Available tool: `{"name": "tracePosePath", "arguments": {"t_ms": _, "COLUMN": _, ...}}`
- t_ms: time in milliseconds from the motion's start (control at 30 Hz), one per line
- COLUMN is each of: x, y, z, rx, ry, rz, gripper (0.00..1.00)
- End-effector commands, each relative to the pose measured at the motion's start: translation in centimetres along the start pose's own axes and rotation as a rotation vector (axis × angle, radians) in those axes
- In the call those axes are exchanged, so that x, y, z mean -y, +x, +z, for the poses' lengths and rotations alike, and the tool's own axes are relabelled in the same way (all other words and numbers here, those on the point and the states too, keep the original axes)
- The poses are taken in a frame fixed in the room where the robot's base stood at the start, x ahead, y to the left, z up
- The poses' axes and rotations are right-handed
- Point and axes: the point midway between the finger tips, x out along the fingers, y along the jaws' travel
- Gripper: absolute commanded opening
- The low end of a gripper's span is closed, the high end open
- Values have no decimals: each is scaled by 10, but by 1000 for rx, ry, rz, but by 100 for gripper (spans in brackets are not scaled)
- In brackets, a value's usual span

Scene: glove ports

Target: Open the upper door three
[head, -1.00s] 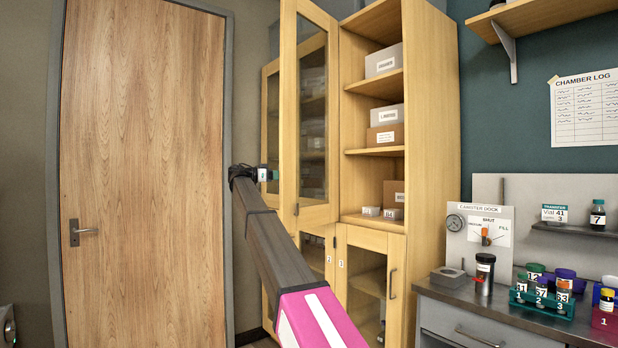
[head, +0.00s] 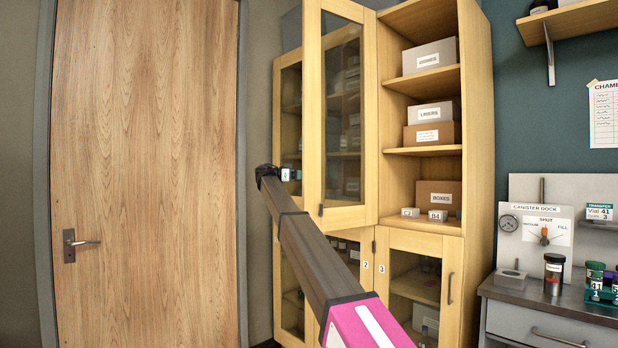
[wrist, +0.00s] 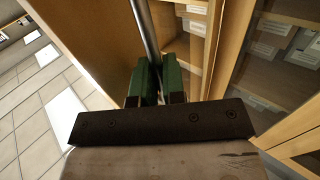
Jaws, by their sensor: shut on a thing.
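The upper door three (head: 340,115), a glass pane in a pale wood frame, stands swung outward from the tall cabinet. The shelves to its right are exposed. My gripper (head: 290,174) is at the door's left edge in the head view, its fingers small and partly lost against the cabinet. In the wrist view my gripper (wrist: 160,82) has its green fingers closed around a grey bar handle (wrist: 146,28), which runs up along the door. The handle's lower part is hidden by the fingers.
The lower door three (head: 417,280) is closed, with its handle (head: 450,288) at right. Boxes (head: 432,125) stand on the open shelves. A wooden room door (head: 145,170) is at left. A counter (head: 545,300) with a canister (head: 553,273) is at right.

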Motion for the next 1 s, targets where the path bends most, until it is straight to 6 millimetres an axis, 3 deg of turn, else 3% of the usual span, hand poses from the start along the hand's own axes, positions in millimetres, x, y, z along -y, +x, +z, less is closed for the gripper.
{"name": "tracePosePath", "arguments": {"t_ms": 333, "x": 1, "y": 1, "z": 0, "rx": -1, "ry": -4, "rz": 0, "gripper": 0}}
{"name": "tracePosePath", "arguments": {"t_ms": 400, "x": 1, "y": 2, "z": 0, "rx": -1, "ry": -4, "rz": 0, "gripper": 27}}
{"name": "tracePosePath", "arguments": {"t_ms": 433, "x": 1, "y": 1, "z": 0, "rx": -1, "ry": -3, "rz": 0, "gripper": 34}}
{"name": "tracePosePath", "arguments": {"t_ms": 767, "x": 1, "y": -1, "z": 0, "rx": 0, "ry": -1, "rz": 0, "gripper": 34}}
{"name": "tracePosePath", "arguments": {"t_ms": 1000, "x": 2, "y": -21, "z": 0, "rx": 0, "ry": -1, "rz": -1, "gripper": 34}}
